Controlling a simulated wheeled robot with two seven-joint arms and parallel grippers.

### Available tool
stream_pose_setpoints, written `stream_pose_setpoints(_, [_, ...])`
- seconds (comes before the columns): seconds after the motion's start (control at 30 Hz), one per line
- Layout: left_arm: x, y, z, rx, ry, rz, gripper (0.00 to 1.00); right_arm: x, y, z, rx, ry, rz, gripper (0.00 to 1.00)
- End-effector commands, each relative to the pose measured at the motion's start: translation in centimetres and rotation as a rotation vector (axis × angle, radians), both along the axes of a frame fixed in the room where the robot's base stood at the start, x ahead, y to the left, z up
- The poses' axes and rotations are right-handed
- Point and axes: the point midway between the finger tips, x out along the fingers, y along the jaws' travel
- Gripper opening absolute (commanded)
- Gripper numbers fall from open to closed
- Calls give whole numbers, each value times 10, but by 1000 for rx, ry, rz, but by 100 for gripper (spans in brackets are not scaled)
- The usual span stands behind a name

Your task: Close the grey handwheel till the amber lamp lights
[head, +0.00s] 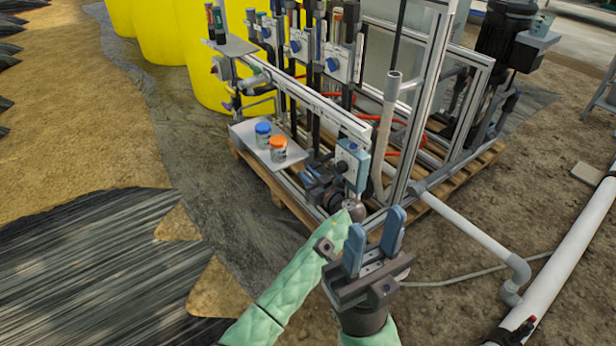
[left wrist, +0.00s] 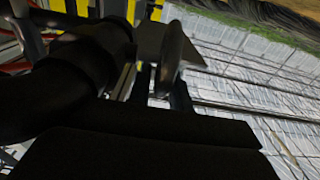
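My left arm reaches in to the low front of the skid. Its gripper (head: 311,176) is a small dark body with blue-grey fingers among the pipework, below a pale box (head: 352,163). I cannot tell whether the left gripper is open or holds something. My right gripper (head: 376,232) is open and empty, blue fingers upward, in front of the skid.
A shelf (head: 248,141) holds a blue-lidded jar (head: 263,133) and an orange-lidded jar (head: 278,149). Aluminium posts (head: 425,100) and a grey pipe (head: 465,226) stand close right of the grippers. Yellow tanks (head: 157,32) are behind. Sheeted ground at left is free.

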Motion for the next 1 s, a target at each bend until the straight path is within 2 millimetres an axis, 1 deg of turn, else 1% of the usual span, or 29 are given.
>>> stream_pose_setpoints(0.1, [4, 2, 0, -1, 1, -1, 20, 0, 0, -1, -2, 1, -1, 36])
stream_pose_setpoints(0.27, [4, 2, 0, -1, 1, -1, 20, 0, 0, -1, -2, 4, -1, 36])
stream_pose_setpoints(0.3, [4, 2, 0, -1, 1, -1, 18, 0, 0, -1, -2, 4, -1, 36])
stream_pose_setpoints(0.4, [3, 2, 0, -1, 1, -1, 0, 0, 0, -1, -2, 4, -1, 36])
stream_pose_setpoints(0.6, [3, 2, 0, 1, -1, -1, 0, 0, 0, -2, -1, 3, -1, 36])
stream_pose_setpoints(0.73, [3, 2, -2, 6, -9, -1, 0, 0, 1, -6, -4, 3, -2, 36])
stream_pose_setpoints(0.87, [3, 1, -3, 20, -27, -1, 0, 1, 2, -15, -14, 5, -6, 36])
stream_pose_setpoints(1.0, [2, 1, -5, 42, -58, -1, 0, 1, 5, -28, -35, 8, -13, 36])
